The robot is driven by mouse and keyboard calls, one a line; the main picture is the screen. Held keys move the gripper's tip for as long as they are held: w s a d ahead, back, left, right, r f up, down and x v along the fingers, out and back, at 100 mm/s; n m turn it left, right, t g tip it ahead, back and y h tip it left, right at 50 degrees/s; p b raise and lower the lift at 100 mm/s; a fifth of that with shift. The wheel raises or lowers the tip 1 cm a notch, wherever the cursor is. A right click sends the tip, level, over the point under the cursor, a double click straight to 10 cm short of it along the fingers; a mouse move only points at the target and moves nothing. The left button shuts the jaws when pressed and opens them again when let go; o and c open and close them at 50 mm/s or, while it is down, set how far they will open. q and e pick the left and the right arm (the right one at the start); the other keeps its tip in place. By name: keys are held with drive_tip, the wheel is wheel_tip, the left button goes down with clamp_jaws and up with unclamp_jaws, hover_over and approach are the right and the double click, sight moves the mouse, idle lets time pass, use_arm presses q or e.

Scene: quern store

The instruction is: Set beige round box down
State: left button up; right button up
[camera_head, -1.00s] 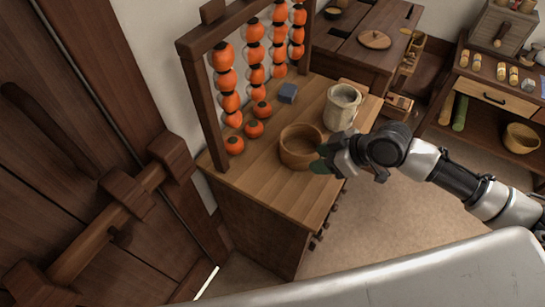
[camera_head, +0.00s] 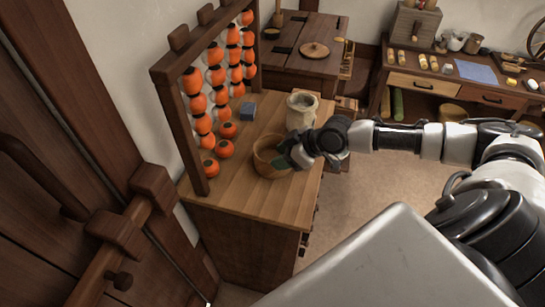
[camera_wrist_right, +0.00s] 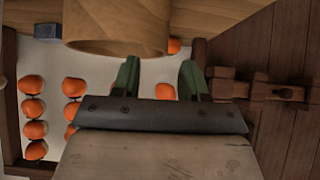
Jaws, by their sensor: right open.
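The beige round box (camera_head: 264,160), an open-topped wooden tub, stands upright on the wooden cabinet top (camera_head: 242,196). My right gripper (camera_head: 290,157) is at the box's right side and hides part of it. In the right wrist view the box's wall (camera_wrist_right: 118,46) fills the top, and the two green fingers of my right gripper (camera_wrist_right: 158,70) are spread apart with nothing gripped between them. The fingers are close to the box; I cannot tell whether they touch it. My left gripper is not in view.
A pale jar (camera_head: 301,112) stands just behind the box. A blue-grey block (camera_head: 247,111) and loose orange fruits (camera_head: 225,148) lie behind and left, under a wooden rack (camera_head: 166,72) of hanging fruits. The cabinet's front-left top is clear. A heavy wooden door (camera_head: 60,150) is at left.

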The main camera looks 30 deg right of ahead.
sight(262, 164)
drive_tip(key=p+x, duration=0.1)
drive_tip(key=x, duration=0.4)
drive_tip(key=shift+a+f, duration=0.1)
clamp_jaws()
